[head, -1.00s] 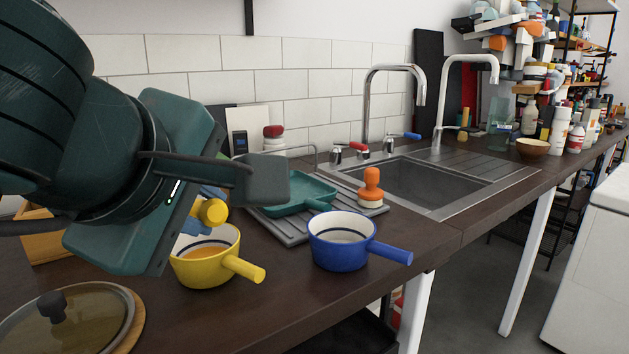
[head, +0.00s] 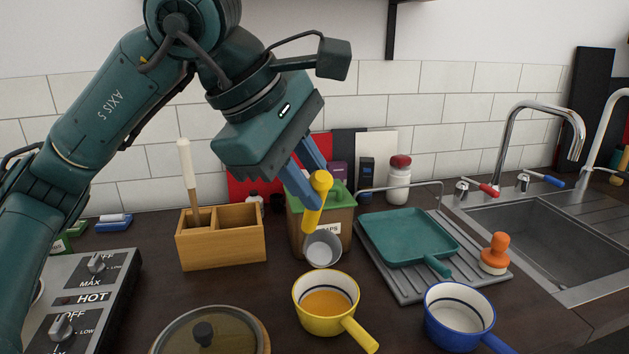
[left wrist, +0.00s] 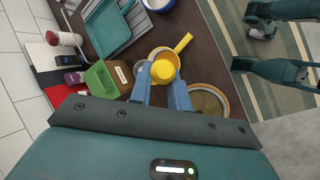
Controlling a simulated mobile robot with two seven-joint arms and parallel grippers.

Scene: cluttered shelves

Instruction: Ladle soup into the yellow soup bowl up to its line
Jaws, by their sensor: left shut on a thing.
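My left gripper (head: 308,188) is shut on the yellow handle (head: 315,203) of a ladle, which hangs nearly upright. The ladle's grey metal cup (head: 322,249) hangs just behind the far rim of the yellow soup bowl (head: 319,328). I cannot tell whether the cup holds soup. The bowl holds orange soup, with a dark line around its inner wall above the soup. In the left wrist view, the ladle's round yellow end (left wrist: 163,70) sits between my fingers and partly hides the bowl.
A blue bowl (head: 441,320) stands right of the yellow one. A glass-lidded pot (head: 180,334) is at the front left. A green-topped container (head: 344,221) is close behind the ladle. A wooden box (head: 226,252), teal pan (head: 394,238) and sink (head: 545,233) surround the area.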

